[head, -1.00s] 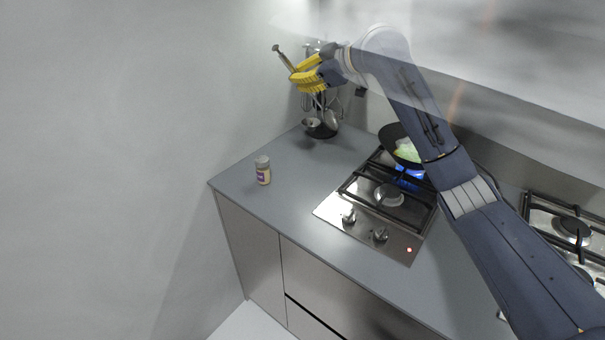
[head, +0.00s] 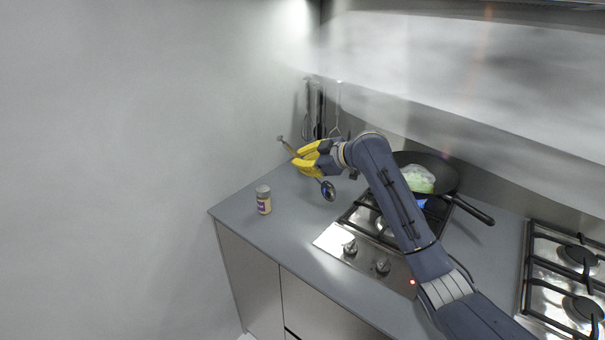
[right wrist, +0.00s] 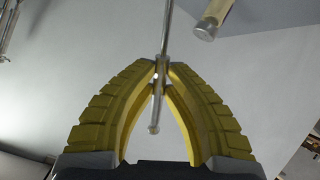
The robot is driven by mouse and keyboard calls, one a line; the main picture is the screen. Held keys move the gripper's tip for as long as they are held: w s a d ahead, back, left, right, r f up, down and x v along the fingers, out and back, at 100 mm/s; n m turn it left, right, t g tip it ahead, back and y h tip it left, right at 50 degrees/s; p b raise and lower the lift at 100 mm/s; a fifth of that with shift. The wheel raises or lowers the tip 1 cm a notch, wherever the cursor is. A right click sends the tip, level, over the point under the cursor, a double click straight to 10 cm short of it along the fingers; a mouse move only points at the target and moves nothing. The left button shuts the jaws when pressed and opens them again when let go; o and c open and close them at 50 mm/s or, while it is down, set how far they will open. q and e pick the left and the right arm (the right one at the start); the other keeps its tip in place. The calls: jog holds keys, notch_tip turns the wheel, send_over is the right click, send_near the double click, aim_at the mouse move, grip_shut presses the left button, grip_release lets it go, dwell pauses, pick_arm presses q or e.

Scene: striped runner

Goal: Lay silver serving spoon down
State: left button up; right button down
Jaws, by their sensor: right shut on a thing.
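The silver serving spoon has its round bowl (head: 328,190) hanging low and its handle end (head: 281,139) sticking up to the left. My right gripper (head: 298,159) has yellow fingers shut on the spoon's handle, and it is above the back left corner of the counter (head: 240,205). In the right wrist view the thin spoon handle (right wrist: 167,28) runs between the yellow fingertips (right wrist: 160,76). I cannot tell whether the bowl touches the counter. My left gripper is not in view.
A small jar (head: 263,203) stands on the counter's left part and shows at the top of the right wrist view (right wrist: 212,20). Utensils (head: 310,115) hang at the back wall. A black pan (head: 450,172) with green food sits on the hob (head: 335,240).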

jog(key=shift+f, duration=2.25)
jog(key=c, duration=1.5)
grip_release()
jog(key=v, duration=1.2)
